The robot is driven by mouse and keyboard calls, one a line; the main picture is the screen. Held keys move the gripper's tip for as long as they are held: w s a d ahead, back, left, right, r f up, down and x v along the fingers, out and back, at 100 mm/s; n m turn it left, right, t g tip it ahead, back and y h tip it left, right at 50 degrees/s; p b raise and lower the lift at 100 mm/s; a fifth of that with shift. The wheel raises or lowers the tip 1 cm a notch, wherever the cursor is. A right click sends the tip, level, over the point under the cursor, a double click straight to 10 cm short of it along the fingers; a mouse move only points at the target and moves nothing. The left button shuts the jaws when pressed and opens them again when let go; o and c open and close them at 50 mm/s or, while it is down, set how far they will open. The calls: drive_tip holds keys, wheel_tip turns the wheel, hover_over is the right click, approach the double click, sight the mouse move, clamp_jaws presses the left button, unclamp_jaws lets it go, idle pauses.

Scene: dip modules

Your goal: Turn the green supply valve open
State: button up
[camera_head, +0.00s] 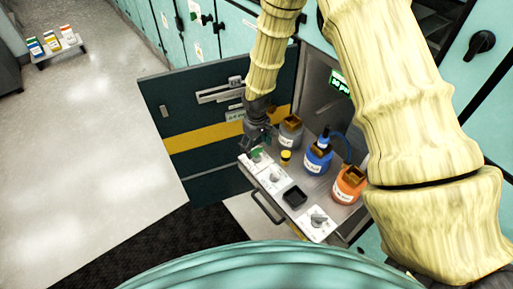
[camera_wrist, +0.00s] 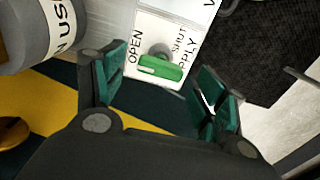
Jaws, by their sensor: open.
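The green supply valve (camera_wrist: 160,67) is a green bar handle on a round grey hub, on a white plate (camera_wrist: 145,27) marked OPEN at left and SHUT at upper right. The bar lies nearly crosswise in the wrist view; I cannot tell which mark it points to. In the head view the green valve (camera_head: 256,154) is at the far left end of the drawer's row of plates, partly hidden. My gripper (camera_wrist: 163,75) is open and empty, its dark green fingers either side of the bar and apart from it. It also shows in the head view (camera_head: 254,144), just above the valve.
The pulled-out drawer carries a grey bottle (camera_head: 290,133), a blue bottle (camera_head: 318,160), an orange bottle (camera_head: 349,187), a small yellow-capped jar (camera_head: 285,157), a black tray (camera_head: 295,197) and another valve plate (camera_head: 317,223). An open cabinet door (camera_head: 180,115) stands close to the left.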

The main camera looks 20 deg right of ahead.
sight(257, 149)
wheel_tip(257, 149, up, 10)
idle(0.5)
idle(0.5)
